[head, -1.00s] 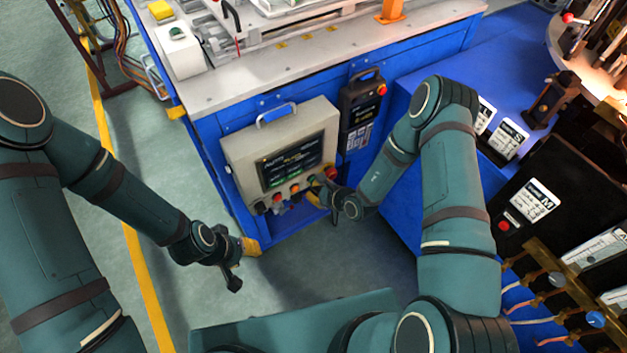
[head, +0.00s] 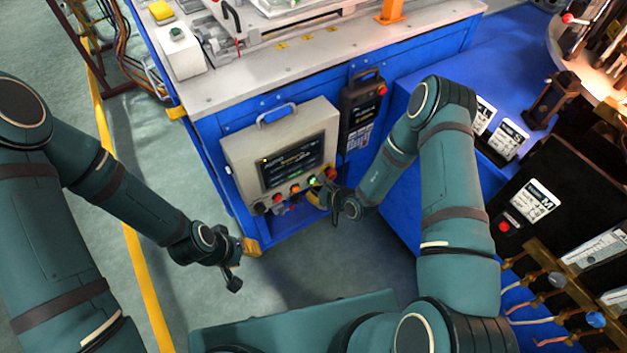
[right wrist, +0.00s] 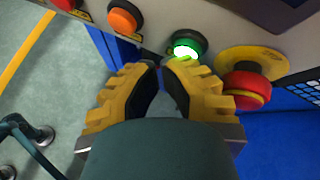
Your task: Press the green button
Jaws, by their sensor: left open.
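The green button (head: 312,181) is on the lower edge of a grey control panel (head: 235,150) and is lit. In the right wrist view the green button (right wrist: 187,46) glows just ahead of my right gripper (right wrist: 160,66), with a small gap apparent between them. The right gripper's yellow fingertips are brought together and hold nothing. My left gripper (head: 237,274) is open and empty, low and left of the panel.
A red emergency stop (right wrist: 247,90) with a yellow collar is close right of the green button. An orange button (right wrist: 125,18) and a red button (right wrist: 66,3) are to the left. A black pendant (head: 362,105) hangs right of the panel. Floor left of the cabinet is clear.

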